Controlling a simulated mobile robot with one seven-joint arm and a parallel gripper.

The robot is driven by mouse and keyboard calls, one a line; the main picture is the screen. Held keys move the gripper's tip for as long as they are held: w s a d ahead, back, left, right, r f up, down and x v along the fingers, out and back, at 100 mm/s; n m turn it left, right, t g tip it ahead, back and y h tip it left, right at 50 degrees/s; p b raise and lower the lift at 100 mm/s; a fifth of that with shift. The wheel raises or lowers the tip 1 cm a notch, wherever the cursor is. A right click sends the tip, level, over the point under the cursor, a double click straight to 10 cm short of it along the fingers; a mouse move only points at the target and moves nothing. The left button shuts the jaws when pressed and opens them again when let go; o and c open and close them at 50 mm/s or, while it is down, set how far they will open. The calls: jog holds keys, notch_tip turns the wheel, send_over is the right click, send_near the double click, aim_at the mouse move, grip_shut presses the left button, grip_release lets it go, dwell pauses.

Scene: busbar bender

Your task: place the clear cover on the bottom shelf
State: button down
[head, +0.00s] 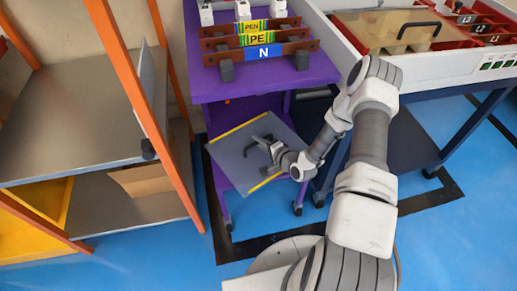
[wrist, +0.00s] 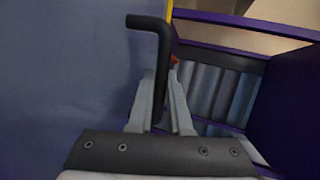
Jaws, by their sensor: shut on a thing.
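The clear cover (head: 232,162) is a see-through, blue-grey panel with yellow strips on two edges and a black handle. It is held tilted in front of the lower part of the purple cart (head: 207,88). My gripper (head: 266,150) is shut on its handle. In the wrist view, the black handle (wrist: 148,22) passes between the fingers of my gripper (wrist: 162,88), and the cover (wrist: 60,80) fills the left side. The cover hides much of the cart's lower part, so I cannot tell whether it touches a shelf.
An orange-framed rack with grey shelves (head: 75,115) stands at left, with a cardboard piece (head: 140,180) low down. Labelled busbars (head: 262,52) sit on the cart top. A white bench (head: 440,65) at right carries another handled panel (head: 375,28). Blue floor (head: 160,262) is open in front.

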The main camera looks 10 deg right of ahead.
aim_at(279, 169)
jog(key=shift+f+b, duration=0.55)
jog(key=shift+f, duration=1)
jog(key=shift+f, duration=0.15)
jog(key=c, duration=0.8)
grip_release()
jog(key=shift+c, duration=0.2)
jog(key=shift+s+d+r, duration=0.1)
jog(key=shift+s+r, duration=0.15)
jog(key=shift+r, duration=0.05)
jog(key=p+v, duration=0.4)
jog(key=v, duration=0.7)
jog(key=shift+s+d, duration=0.15)
